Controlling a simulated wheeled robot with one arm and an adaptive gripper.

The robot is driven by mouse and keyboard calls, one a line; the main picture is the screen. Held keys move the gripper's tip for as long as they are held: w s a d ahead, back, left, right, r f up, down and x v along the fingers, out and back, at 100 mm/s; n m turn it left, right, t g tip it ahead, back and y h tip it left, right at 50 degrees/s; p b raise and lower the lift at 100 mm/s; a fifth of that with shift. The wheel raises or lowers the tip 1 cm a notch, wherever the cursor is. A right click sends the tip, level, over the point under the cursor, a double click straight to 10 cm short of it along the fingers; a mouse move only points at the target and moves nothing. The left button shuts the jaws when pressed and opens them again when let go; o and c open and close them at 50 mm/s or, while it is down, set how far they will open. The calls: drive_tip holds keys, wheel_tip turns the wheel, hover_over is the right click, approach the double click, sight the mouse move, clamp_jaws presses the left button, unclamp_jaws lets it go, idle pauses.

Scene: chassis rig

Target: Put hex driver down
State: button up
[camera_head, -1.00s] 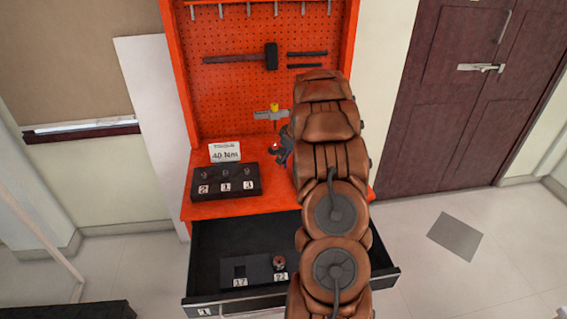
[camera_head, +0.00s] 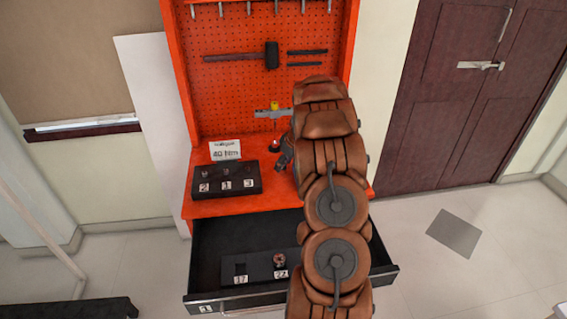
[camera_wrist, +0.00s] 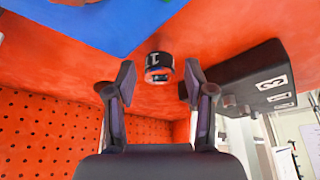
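A small round dark piece with a white "1" label, which I take to be the hex driver (camera_wrist: 158,66), is on the orange bench in the wrist view. In the head view it shows as a small dark and red shape (camera_head: 275,147) just left of my gripper. My gripper (camera_wrist: 159,80) is open, with its two fingers wide apart. The piece appears in the gap, beyond the fingertips, and neither finger visibly touches it. In the head view my gripper (camera_head: 285,157) is low over the bench, partly hidden by my arm.
A black holder block (camera_head: 226,192) labelled 2, 1 and 3 stands left on the bench (camera_head: 205,209), near a "40 Nm" sign (camera_head: 225,150). An open drawer (camera_head: 215,245) is below. A pegboard (camera_head: 235,95) rises behind. A blue surface (camera_wrist: 100,25) shows in the wrist view.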

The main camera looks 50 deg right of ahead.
drive_tip(key=shift+r, duration=0.1)
drive_tip(key=shift+r, duration=0.15)
drive_tip(key=a+b+v, duration=0.1)
drive_tip(key=b+v, duration=0.3)
drive_tip(key=v, duration=0.8)
drive_tip(key=s+a+r+g+y, duration=0.1)
drive_tip(key=s+a+r, duration=0.1)
drive_tip(key=a, duration=1)
drive_tip(key=s+a+r+g, duration=0.2)
drive_tip(key=a+r, duration=0.1)
drive_tip(key=a, duration=0.9)
drive_tip(key=s+a+m+g, duration=0.1)
drive_tip(key=s+a+g, duration=0.1)
drive_tip(key=s+a, duration=1.25)
drive_tip(key=s+a+f+g+h, duration=0.1)
drive_tip(key=s+a, duration=0.3)
drive_tip(key=s, duration=0.8)
drive_tip(key=shift+s+a+f+m+h, duration=0.3)
drive_tip(key=shift+a+f, duration=0.1)
drive_tip(key=shift+f, duration=0.2)
